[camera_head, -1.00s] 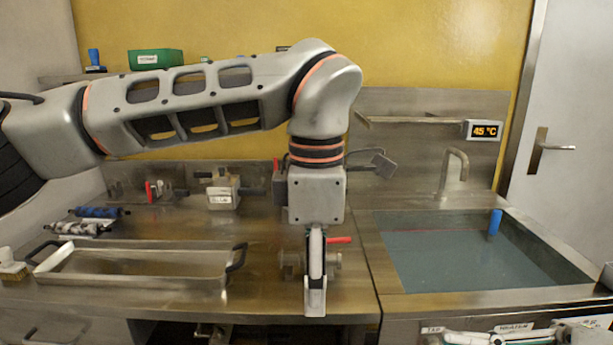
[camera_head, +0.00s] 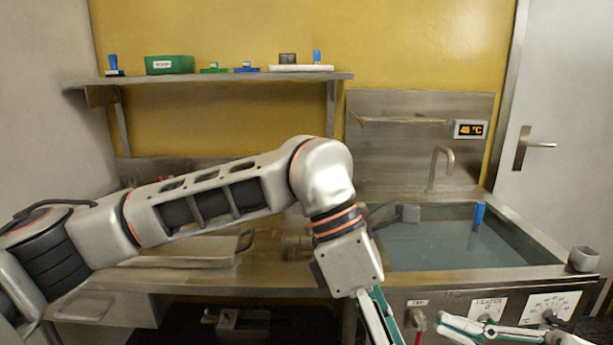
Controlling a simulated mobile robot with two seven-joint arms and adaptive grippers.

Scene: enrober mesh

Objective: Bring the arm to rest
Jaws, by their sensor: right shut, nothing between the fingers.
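My left arm (camera_head: 215,205) comes in from the left across the front of the steel counter and bends down at the wrist. Its gripper (camera_head: 378,320) hangs tilted in front of the counter's front face, and its fingertips run out of the bottom edge, so its jaw state is unclear. My right gripper (camera_head: 447,327) lies low at the bottom right, pointing left, in front of the sink's control panel. It is shut and empty, with its rear part cut off by the frame edge.
A steel counter (camera_head: 275,270) carries a shallow tray (camera_head: 190,250), partly behind my left arm. A water-filled sink (camera_head: 440,245) with a blue item (camera_head: 478,213) is at right. A wall shelf (camera_head: 215,80) holds small objects. A grey cup (camera_head: 583,258) stands by the sink.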

